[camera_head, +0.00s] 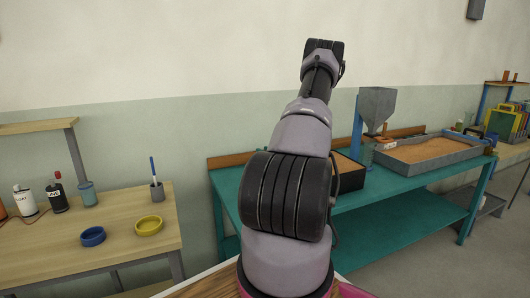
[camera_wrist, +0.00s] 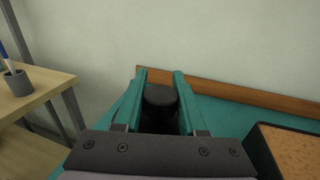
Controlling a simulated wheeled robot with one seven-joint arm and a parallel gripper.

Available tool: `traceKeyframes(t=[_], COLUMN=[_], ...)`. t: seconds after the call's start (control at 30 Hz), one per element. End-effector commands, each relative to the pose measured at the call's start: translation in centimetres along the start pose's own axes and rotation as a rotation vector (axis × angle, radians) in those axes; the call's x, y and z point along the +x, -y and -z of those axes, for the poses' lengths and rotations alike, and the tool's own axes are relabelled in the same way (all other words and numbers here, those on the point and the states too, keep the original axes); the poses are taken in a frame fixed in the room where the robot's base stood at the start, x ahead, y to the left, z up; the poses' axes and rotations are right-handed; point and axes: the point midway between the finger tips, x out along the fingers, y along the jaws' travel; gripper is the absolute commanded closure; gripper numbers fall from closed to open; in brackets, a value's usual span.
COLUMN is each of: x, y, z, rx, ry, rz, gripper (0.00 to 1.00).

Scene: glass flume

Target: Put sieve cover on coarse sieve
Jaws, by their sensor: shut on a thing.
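In the wrist view my gripper (camera_wrist: 160,78) has its two teal fingers around a black, round-topped thing (camera_wrist: 160,94), and it is shut on it. Only the top and part of the side of this thing show, so I cannot tell if it is the sieve cover or its knob. In the head view my own arm hides the gripper and what it holds. I cannot make out a coarse sieve for certain. A blue round dish (camera_head: 93,237) and a yellow round dish (camera_head: 149,226) stand on the wooden bench at the left.
The teal table (camera_head: 395,190) carries a dark box of sand (camera_head: 350,178), a grey hopper (camera_head: 376,107) and a large grey sand tray (camera_head: 430,152). The wooden bench (camera_head: 120,250) also holds bottles and a pen cup (camera_head: 157,193). Its front part is bare.

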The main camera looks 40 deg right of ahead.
Motion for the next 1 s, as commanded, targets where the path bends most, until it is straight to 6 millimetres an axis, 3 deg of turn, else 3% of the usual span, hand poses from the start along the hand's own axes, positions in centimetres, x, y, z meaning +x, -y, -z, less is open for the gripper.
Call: traceKeyframes(t=[0.63, 0.67, 0.73, 1.0], x=[0.0, 0.0, 0.0, 0.0], y=[0.0, 0.0, 0.0, 0.0], z=[1.1, 1.1, 1.1, 1.1], rx=[-0.001, -0.001, -0.001, -0.001], ry=[0.000, 0.000, 0.000, 0.000], rz=[0.000, 0.000, 0.000, 0.000], gripper=[1.00, 0.56, 0.30, 0.30])
